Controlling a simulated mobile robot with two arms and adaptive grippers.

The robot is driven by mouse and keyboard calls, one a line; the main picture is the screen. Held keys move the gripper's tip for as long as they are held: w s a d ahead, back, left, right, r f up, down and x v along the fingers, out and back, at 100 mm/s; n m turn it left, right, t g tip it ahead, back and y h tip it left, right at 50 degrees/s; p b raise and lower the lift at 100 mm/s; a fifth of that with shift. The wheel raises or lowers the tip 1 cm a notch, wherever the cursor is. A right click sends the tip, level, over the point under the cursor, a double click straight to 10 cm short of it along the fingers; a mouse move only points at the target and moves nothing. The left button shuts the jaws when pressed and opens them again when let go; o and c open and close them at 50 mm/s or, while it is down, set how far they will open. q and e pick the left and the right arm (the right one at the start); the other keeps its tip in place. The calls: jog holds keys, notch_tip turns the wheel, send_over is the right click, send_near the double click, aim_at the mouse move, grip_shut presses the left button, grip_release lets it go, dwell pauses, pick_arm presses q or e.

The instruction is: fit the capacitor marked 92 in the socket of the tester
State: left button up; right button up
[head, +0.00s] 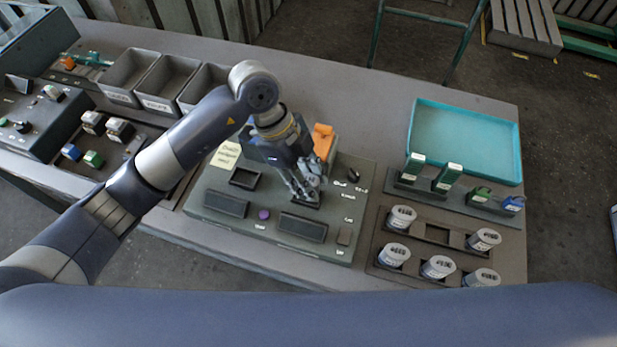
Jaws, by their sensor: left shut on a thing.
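The tester (268,236) is a dark grey-green panel in the middle of the table, with dark recesses, a purple button and a black knob. My left gripper (306,192) points down over a dark square part (308,204) of the panel, probably the socket. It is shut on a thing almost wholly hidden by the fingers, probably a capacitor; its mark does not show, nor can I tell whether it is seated. Several grey cylindrical capacitors (438,267) stand in a dark rack at the right, which has one empty pocket (437,233). Their marks are too small to read. My right gripper is out of view.
An orange part (323,141) stands behind my left gripper. A teal tray (464,138) lies empty at the back right, behind a strip of green and blue parts (447,178). Grey bins (167,80) and a control box (36,115) are at the left.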

pick_arm(q)
jog(key=shift+f+b, duration=0.35)
jog(key=shift+f, duration=0.3)
jog(key=o, duration=1)
jog(key=shift+c, duration=0.2)
jog(key=shift+r, duration=0.1)
jog(key=shift+w+a+r, duration=0.1)
jog(key=shift+r, duration=0.1)
jog(key=v, duration=1.1)
jog(key=shift+r, duration=0.25)
